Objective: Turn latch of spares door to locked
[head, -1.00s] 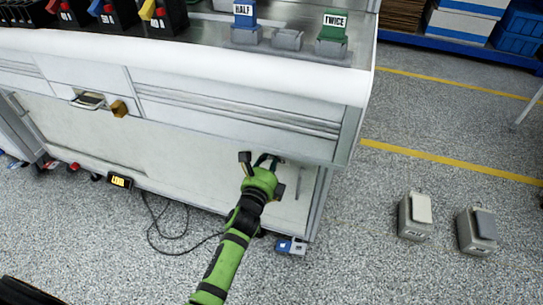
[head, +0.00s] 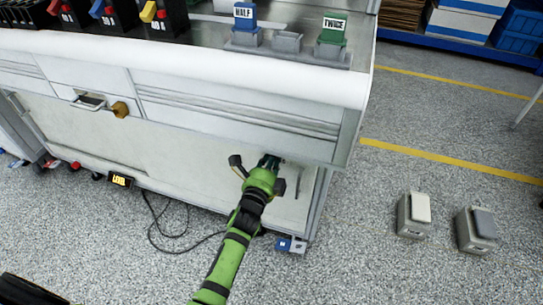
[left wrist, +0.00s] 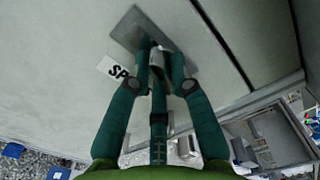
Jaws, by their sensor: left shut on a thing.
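The spares door is the pale lower panel (head: 200,158) of the cabinet. In the left wrist view, its latch has a grey metal back plate (left wrist: 131,30) and a small metallic knob (left wrist: 157,58). A white label reading "SP" (left wrist: 113,71) is beside the plate, partly covered by a finger. My left gripper (head: 270,161) is at the right part of the door. In the left wrist view its green fingers (left wrist: 160,60) are shut on the knob, one on each side. In the head view the gripper hides the latch. My right gripper is in neither view.
Above the door are drawers, one with a handle (head: 89,103) and a brass-coloured block (head: 120,109). Breakers and blocks marked HALF (head: 244,20) and TWICE (head: 332,30) stand on top. A cable (head: 160,232) lies on the floor. Two grey pedal-like boxes (head: 414,215) stand to the right.

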